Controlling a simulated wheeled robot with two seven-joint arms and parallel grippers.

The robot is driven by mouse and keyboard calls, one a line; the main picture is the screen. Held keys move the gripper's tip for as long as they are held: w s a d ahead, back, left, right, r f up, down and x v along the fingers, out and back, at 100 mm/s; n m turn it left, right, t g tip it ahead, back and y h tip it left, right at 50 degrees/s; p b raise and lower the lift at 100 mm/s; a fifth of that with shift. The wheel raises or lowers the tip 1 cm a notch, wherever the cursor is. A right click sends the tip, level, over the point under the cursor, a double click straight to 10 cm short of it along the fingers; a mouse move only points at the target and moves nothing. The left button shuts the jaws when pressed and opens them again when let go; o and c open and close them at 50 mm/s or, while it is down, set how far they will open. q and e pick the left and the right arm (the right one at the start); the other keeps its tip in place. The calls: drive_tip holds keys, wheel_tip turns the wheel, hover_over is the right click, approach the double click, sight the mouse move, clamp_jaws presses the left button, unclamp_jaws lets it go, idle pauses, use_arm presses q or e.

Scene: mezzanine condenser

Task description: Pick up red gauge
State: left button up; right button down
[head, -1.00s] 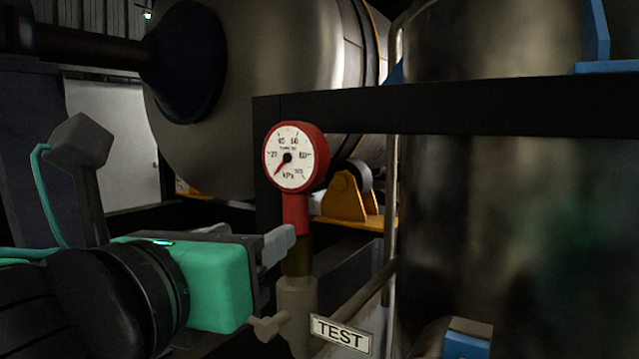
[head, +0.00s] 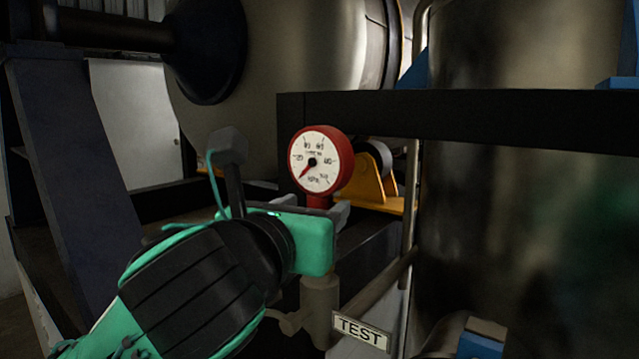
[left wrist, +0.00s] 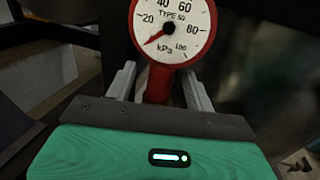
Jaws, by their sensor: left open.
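The red gauge (head: 321,160) has a round white kPa dial and a red stem, and stands upright on a grey valve fitting (head: 319,300). In the left wrist view the gauge (left wrist: 172,32) is at the top centre, with its stem (left wrist: 157,88) running down between the fingers. My left gripper (head: 325,213) is at the stem, just below the dial. In the left wrist view its two fingers (left wrist: 158,88) are apart, one on each side of the stem, with gaps visible. The green gripper body hides the lower stem. My right gripper is not in view.
A dark horizontal beam (head: 480,115) runs behind and right of the gauge. A "TEST" tag (head: 361,331) is at the lower right of the fitting. A yellow bracket (head: 371,185) is behind the gauge. A large metal tank (head: 520,220) fills the right side.

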sight(322, 205)
use_arm(q)
drive_tip(key=p+x, duration=0.2)
drive_tip(key=x, duration=0.1)
drive_tip(key=shift+w+d+f, duration=0.1)
drive_tip(key=shift+d, duration=0.05)
drive_tip(key=shift+w+d+f+p, duration=0.1)
drive_tip(key=shift+w+d+p, duration=0.15)
drive_tip(key=shift+w, duration=0.3)
drive_tip(key=c, duration=1.1)
clamp_jaws()
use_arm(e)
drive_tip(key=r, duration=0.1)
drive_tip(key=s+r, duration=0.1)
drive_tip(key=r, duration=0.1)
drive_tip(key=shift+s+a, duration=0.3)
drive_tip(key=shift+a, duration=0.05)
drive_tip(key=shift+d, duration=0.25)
